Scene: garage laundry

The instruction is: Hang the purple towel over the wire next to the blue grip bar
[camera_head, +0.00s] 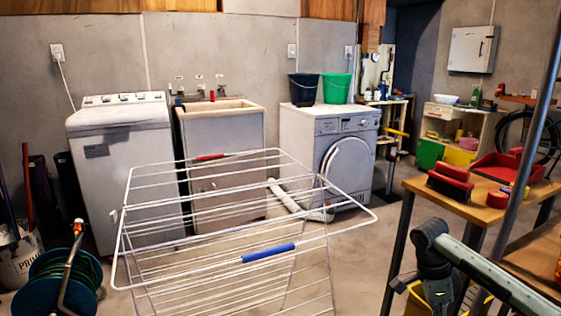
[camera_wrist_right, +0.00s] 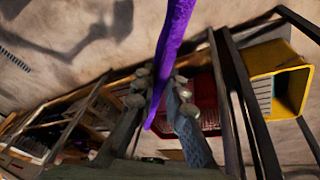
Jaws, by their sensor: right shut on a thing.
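A white wire drying rack (camera_head: 225,220) stands on the floor in the middle of the head view. The blue grip bar (camera_head: 268,253) sits on its near edge wire. The wires around this bar are bare. In the right wrist view the purple towel (camera_wrist_right: 176,35) hangs as a narrow strip between the fingers of my right gripper (camera_wrist_right: 158,92), which is shut on it. The towel does not show in the head view. There my right arm shows at the lower right, and I cannot make out its fingers. My left gripper is not in view.
A wooden workbench (camera_head: 470,207) with red brushes (camera_head: 450,182) and a red tray (camera_head: 505,167) stands on the right. A yellow bin (camera_wrist_right: 290,80) is near my right gripper. A hose reel (camera_head: 55,283) is at lower left. Washer, sink and dryer line the back.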

